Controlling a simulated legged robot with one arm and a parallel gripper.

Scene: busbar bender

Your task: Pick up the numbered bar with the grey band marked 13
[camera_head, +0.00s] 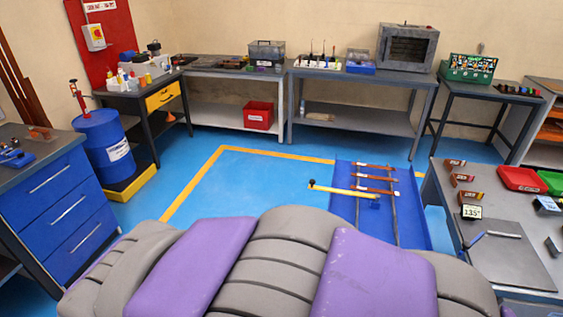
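Several thin copper-brown bars lie across two rails in a blue tray (428,240) right of centre. The upper bar (377,167), the middle bar (376,178) and a lower bar (374,190) lie roughly parallel. A yellow rod with a dark end (343,191) crosses the tray's left side. Any numbers or band colours on the bars are too small to read, so I cannot tell which is 13. My gripper is not in view. Large purple and grey parts, seemingly mine, fill the lower middle and may hide the tray's near end.
A grey workbench (520,258) at right holds bent copper pieces (462,178), a 135° sign (471,212), a red tray (521,179) and a green tray (552,181). A blue drum (104,140) and blue drawers (60,205) stand left. Blue floor (235,190) is clear mid-room.

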